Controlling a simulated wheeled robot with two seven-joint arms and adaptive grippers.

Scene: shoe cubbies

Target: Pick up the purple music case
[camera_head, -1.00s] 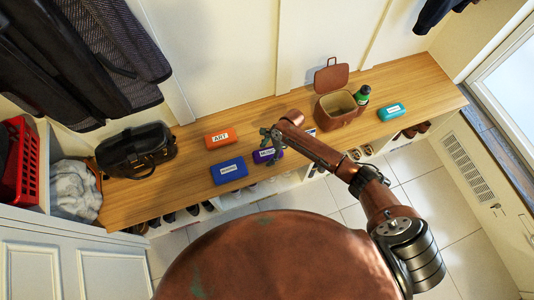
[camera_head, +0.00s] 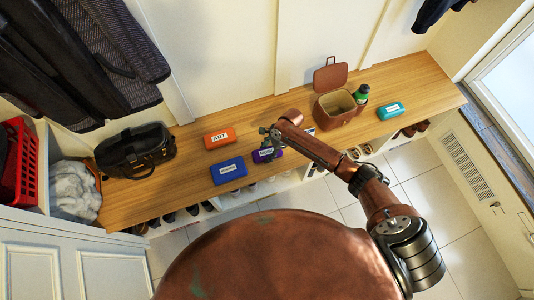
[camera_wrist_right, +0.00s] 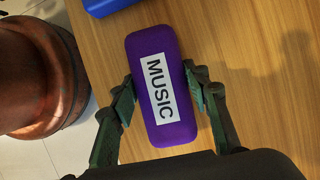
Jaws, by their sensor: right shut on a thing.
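The purple music case (camera_wrist_right: 160,87) lies on the wooden bench, its white MUSIC label facing up. In the head view the purple case (camera_head: 262,156) is partly hidden by my right gripper (camera_head: 267,143). In the right wrist view my right gripper (camera_wrist_right: 164,95) has one finger on each long side of the case and is shut on it. Whether the case is lifted off the bench cannot be told. My left gripper is not in view.
A blue case (camera_head: 229,171) lies just left of the purple one, with an orange ART case (camera_head: 220,138) behind it. A black bag (camera_head: 135,152) sits at the bench's left end.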

